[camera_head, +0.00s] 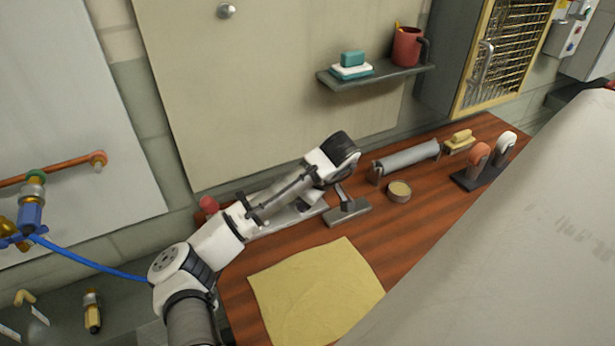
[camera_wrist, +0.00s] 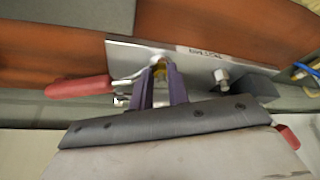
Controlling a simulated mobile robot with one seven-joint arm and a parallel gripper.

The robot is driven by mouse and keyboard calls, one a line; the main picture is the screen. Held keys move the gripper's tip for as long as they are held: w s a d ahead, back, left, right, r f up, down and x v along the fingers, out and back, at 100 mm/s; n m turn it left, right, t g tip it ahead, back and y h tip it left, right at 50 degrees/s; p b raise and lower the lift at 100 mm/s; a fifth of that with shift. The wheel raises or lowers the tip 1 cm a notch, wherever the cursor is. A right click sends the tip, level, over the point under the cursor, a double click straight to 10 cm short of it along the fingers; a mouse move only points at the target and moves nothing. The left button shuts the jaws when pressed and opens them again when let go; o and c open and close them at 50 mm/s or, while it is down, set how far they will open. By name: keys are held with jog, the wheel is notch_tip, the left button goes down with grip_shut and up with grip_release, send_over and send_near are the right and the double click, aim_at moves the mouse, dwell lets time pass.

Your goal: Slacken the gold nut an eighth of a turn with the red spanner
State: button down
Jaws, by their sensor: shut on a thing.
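In the wrist view the red spanner's handle (camera_wrist: 80,87) sticks out to the left, past the end of a pale metal plate (camera_wrist: 125,50). My gripper (camera_wrist: 161,75) has its two purple fingers at the plate and is shut on the spanner near its metal head. The gold nut (camera_wrist: 162,70) shows only in part between the fingertips. The spanner's head seems to be at the nut, but the fingers hide how it sits. In the head view my arm covers the gripper, the nut and much of the plate (camera_head: 290,216).
A silver nut on a stud (camera_wrist: 222,76) stands right of my fingers. On the wooden bench are a yellow cloth (camera_head: 315,292), a round tin (camera_head: 399,191), a grey roll (camera_head: 408,157) and a grey block (camera_head: 347,212). A shelf (camera_head: 380,75) holds a red mug (camera_head: 407,46).

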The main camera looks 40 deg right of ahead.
jog(key=shift+w+f, duration=0.1)
jog(key=shift+f, duration=0.1)
jog(key=shift+w+r, duration=0.2)
jog(key=shift+r, duration=0.7)
jog(key=shift+s+r, duration=0.1)
jog(key=shift+r, duration=0.5)
jog(key=shift+s+r, duration=0.1)
jog(key=shift+r, duration=1.3)
jog(key=shift+r, duration=0.1)
